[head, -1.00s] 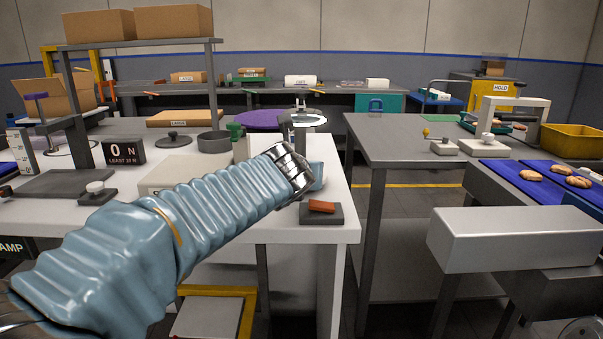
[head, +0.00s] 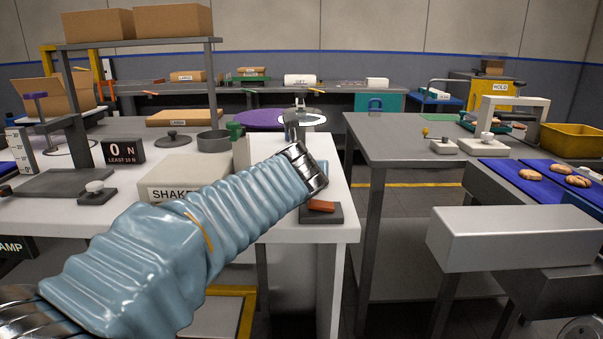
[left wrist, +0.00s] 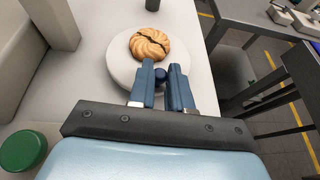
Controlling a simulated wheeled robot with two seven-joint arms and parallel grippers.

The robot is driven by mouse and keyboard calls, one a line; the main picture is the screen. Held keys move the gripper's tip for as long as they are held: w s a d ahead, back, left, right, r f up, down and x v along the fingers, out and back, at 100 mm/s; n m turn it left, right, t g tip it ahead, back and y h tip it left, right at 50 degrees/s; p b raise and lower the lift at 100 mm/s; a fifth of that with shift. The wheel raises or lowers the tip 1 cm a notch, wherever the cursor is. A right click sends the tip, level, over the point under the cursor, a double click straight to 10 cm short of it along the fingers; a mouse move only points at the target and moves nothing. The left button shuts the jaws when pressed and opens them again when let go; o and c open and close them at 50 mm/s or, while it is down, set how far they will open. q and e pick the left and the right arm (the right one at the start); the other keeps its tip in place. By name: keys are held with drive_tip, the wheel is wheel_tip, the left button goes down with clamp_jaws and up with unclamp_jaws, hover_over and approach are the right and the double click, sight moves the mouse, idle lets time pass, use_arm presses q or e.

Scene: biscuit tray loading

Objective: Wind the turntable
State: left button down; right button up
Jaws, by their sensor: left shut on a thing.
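The turntable (left wrist: 117,62) is a pale round disc near the table's right edge in the left wrist view. A round golden biscuit (left wrist: 150,45) with a dark crack across it lies on the disc. A small dark blue ball knob (left wrist: 161,76) is at the disc's near edge. My left gripper (left wrist: 162,68) has its two blue fingers shut on this knob, one on each side. In the head view my left arm reaches across the white table, and its sleeve and wrist hide the fingers and the turntable. My right gripper is not in view.
A box lettered SHAKE (head: 170,193) is behind my forearm. A green knob (left wrist: 22,151) is left of my gripper. A gap separates this table from the grey table (head: 410,150).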

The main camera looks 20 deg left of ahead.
use_arm(q)
drive_tip(key=shift+w+d+n+g+y, duration=0.3)
drive_tip(key=shift+d+n+g+y, duration=0.1)
drive_tip(key=shift+n+y, duration=0.5)
drive_tip(key=shift+w+d+n+g+y, duration=0.3)
drive_tip(key=shift+d+n+g+y, duration=0.1)
drive_tip(key=shift+n+y, duration=0.5)
drive_tip(key=shift+w+d+n+g+y, duration=0.3)
drive_tip(key=shift+d+n+g+y, duration=0.1)
drive_tip(key=shift+n+y, duration=0.5)
drive_tip(key=shift+w+d+n+g+y, duration=0.2)
drive_tip(key=shift+w+n+g+y, duration=0.2)
drive_tip(key=shift+n+g+y, duration=0.3)
drive_tip(key=shift+w+d+n+g+y, duration=0.3)
drive_tip(key=shift+n+g+y, duration=0.2)
drive_tip(key=shift+n+g, duration=0.3)
drive_tip(key=shift+w+d+n+g+y, duration=0.15)
drive_tip(key=shift+w+n+g+y, duration=0.4)
drive_tip(key=shift+n, duration=0.25)
drive_tip(key=shift+g+y, duration=0.25)
drive_tip(key=c, duration=1.1)
unclamp_jaws()
drive_tip(key=shift+o, duration=0.2)
drive_tip(key=v, duration=0.7)
drive_tip(key=shift+s+d+r, duration=0.1)
drive_tip(key=shift+s+d, duration=0.05)
drive_tip(key=shift+d, duration=0.05)
